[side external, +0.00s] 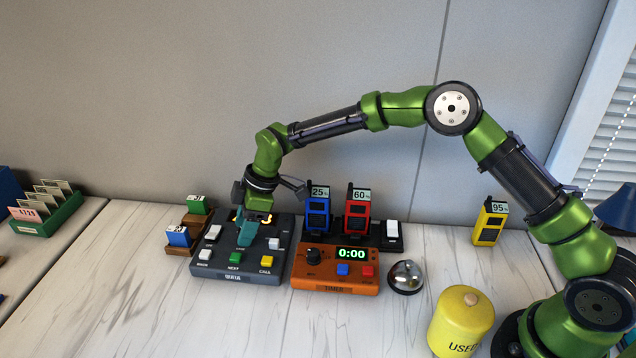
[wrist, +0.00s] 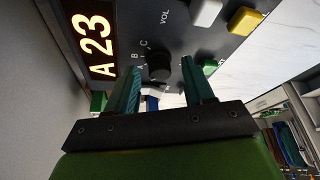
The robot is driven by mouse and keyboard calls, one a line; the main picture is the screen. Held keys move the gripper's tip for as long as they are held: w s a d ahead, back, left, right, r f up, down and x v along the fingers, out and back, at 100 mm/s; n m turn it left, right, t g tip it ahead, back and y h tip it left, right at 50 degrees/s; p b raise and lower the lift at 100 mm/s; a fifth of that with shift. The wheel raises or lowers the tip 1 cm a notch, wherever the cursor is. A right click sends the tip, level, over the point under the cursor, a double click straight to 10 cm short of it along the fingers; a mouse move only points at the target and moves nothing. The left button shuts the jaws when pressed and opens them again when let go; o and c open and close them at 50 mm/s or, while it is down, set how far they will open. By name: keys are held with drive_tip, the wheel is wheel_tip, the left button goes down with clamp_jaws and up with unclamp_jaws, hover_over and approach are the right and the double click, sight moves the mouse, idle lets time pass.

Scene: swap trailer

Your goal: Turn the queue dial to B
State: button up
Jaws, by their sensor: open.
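The queue dial (wrist: 158,67) is a black round knob on the dark console, with the letters A, B and C beside it in the wrist view. I cannot tell which letter it points to. The console (side external: 235,272) carries several buttons; its lit display (wrist: 99,38) reads A 23. My gripper (wrist: 161,72) is open, its teal fingers on either side of the dial in the wrist view. I cannot tell whether they touch it. In the side view my gripper (side external: 245,236) points down over the console and hides the dial.
An orange timer (side external: 317,283) reading 0:00 stands right of the console, with a bell (side external: 405,277) and a yellow jar (side external: 457,315) beyond. Blue (side external: 319,216) and red (side external: 357,218) handsets stand behind the timer. A small brown stand (side external: 187,249) is close on the console's left.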

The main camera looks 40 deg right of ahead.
clamp_jaws()
drive_tip(key=shift+m, duration=0.3)
drive_tip(key=m+t, duration=0.1)
drive_tip(key=m, duration=0.2)
drive_tip(key=shift+s+a+h, duration=0.1)
drive_tip(key=shift+s+h, duration=0.05)
drive_tip(key=shift+h, duration=0.25)
drive_tip(key=m+t+h, duration=0.1)
drive_tip(key=m, duration=0.4)
idle(0.4)
unclamp_jaws()
